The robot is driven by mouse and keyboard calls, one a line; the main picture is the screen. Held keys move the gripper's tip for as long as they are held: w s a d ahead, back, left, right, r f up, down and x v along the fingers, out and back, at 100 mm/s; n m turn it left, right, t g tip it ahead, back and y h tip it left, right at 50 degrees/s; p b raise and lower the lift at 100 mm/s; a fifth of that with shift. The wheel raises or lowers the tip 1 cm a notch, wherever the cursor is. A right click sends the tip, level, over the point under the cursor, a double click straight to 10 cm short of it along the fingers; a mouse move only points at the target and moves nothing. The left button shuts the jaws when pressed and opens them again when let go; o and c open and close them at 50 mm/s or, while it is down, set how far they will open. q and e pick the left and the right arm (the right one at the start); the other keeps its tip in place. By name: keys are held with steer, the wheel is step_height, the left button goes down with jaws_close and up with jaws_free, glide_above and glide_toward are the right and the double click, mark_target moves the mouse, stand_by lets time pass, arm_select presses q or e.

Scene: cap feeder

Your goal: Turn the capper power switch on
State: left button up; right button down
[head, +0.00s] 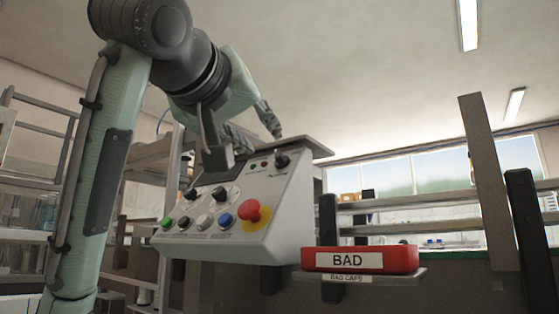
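The capper's sloped grey control panel (275,208) stands in the middle of the head view. A black rotary switch (282,160) sits at its upper right, beside small indicator lamps (259,165). Two more black knobs (219,193) sit lower left. The labels are too small to read, so I cannot tell which is the power switch. My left gripper (262,140) hangs above the panel's top edge, with its fingers apart and nothing visible between them. It is close to the upper right switch; contact is not clear. My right gripper is not in view.
A red emergency button (248,211) on a yellow disc and several coloured push buttons (202,222) lie lower on the panel. A red "BAD" bin (390,260) stands on a small shelf at right. Upright posts (487,180) stand farther right.

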mark_target(276, 153)
arm_select(q)
steer(key=x, duration=0.7)
steer(key=shift+w+d, duration=0.1)
steer(key=shift+w, duration=0.05)
steer(key=shift+c, duration=0.2)
jaws_close()
